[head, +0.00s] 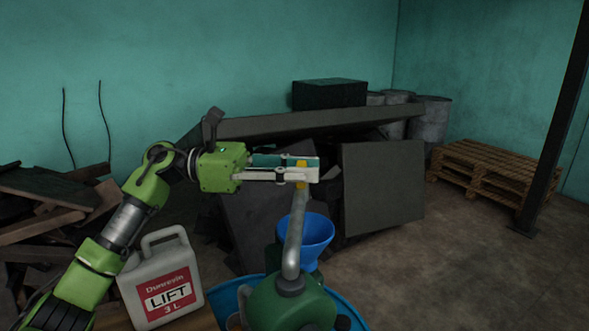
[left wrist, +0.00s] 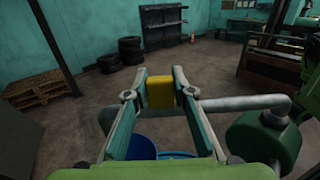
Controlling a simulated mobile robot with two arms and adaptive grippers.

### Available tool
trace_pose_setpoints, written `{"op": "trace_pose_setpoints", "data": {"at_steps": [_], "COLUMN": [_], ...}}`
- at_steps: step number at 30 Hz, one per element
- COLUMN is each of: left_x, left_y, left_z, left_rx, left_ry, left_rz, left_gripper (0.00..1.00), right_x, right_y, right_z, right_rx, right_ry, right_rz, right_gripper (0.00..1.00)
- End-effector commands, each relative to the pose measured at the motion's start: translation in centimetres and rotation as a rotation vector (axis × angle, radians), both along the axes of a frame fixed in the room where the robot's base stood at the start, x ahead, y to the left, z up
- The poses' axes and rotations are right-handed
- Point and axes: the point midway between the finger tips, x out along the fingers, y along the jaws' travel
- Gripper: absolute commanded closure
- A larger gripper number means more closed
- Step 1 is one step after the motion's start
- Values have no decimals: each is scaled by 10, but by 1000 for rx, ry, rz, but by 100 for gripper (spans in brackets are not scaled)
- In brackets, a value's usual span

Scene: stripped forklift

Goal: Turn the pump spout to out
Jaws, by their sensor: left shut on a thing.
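The pump has a green body (head: 290,305) and a grey bent spout (head: 295,235) with a yellow end (head: 301,170). The spout runs away from the body toward the back of the head view. My left gripper (head: 302,168) is shut on the yellow end, one finger on each side. In the left wrist view the yellow end (left wrist: 160,92) sits between the fingers, and the spout (left wrist: 240,102) leads right to the green body (left wrist: 262,142). A blue funnel (head: 318,230) stands just right of the spout. My right gripper is not in view.
A white jerrycan (head: 163,275) labelled LIFT stands left of the pump, below my left arm. A blue rim (head: 222,298) surrounds the pump's base. Dark panels (head: 383,190) and scrap stand behind. A wooden pallet (head: 490,170) lies on open floor at the right.

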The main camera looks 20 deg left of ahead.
Motion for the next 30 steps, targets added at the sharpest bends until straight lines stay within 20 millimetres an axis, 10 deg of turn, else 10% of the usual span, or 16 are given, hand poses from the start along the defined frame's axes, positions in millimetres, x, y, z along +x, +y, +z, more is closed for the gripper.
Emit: {"op": "trace_pose_setpoints", "data": {"at_steps": [10,11,12,30], "left_x": [-1,-1,-1,-6], "left_y": [-2,-2,-2,33], "left_z": [-1,-1,-1,0], "left_rx": [0,0,0,0], "left_ry": [1,1,1,3], "left_rz": [-6,-6,-6,0], "left_gripper": [100,69,59,59], "right_x": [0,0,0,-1], "right_y": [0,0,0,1], "right_z": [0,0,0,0], "right_rx": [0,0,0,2], "right_ry": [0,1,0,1], "right_rz": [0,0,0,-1], "right_gripper": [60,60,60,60]}}
